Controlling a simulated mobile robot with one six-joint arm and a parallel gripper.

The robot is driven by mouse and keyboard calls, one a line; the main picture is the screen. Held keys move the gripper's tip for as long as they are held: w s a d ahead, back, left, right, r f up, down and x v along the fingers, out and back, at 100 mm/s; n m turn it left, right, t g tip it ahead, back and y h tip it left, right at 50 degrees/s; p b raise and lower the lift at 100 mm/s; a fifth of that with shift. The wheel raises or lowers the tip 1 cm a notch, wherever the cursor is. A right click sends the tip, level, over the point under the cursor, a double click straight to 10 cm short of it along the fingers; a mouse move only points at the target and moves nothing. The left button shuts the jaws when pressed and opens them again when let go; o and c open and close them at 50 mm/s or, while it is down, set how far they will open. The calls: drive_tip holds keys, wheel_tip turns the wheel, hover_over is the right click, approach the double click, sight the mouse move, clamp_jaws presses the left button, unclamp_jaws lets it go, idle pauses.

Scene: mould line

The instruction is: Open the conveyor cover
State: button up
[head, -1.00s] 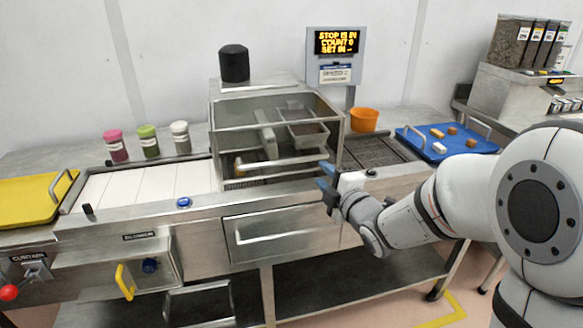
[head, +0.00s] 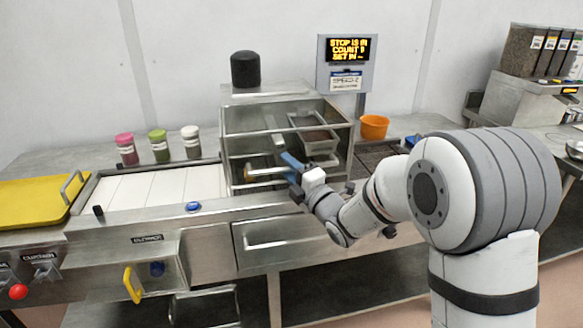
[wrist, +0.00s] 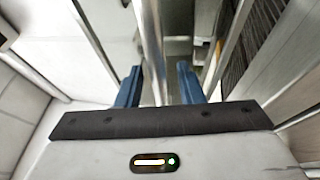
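The conveyor cover (head: 262,131) is a clear, steel-framed box over the belt, and it stands closed. A horizontal bar handle (head: 262,174) runs across its front, partly hidden by my gripper. My gripper (head: 290,170) has blue fingers and is at the right part of this handle. In the wrist view the blue fingers (wrist: 160,80) are spread apart. A shiny bar (wrist: 151,45) shows between them, nearer the left finger, with a gap to the right finger. A metal pan is visible inside the cover.
A white belt (head: 150,187) and yellow tray (head: 35,198) lie left of the cover. Several jars (head: 159,146) stand behind the belt. A display (head: 346,62) stands behind the cover, with an orange bowl (head: 374,127) to its right. A drawer (head: 283,235) sits below.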

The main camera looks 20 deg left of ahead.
drive_tip(key=shift+c, duration=0.3)
clamp_jaws()
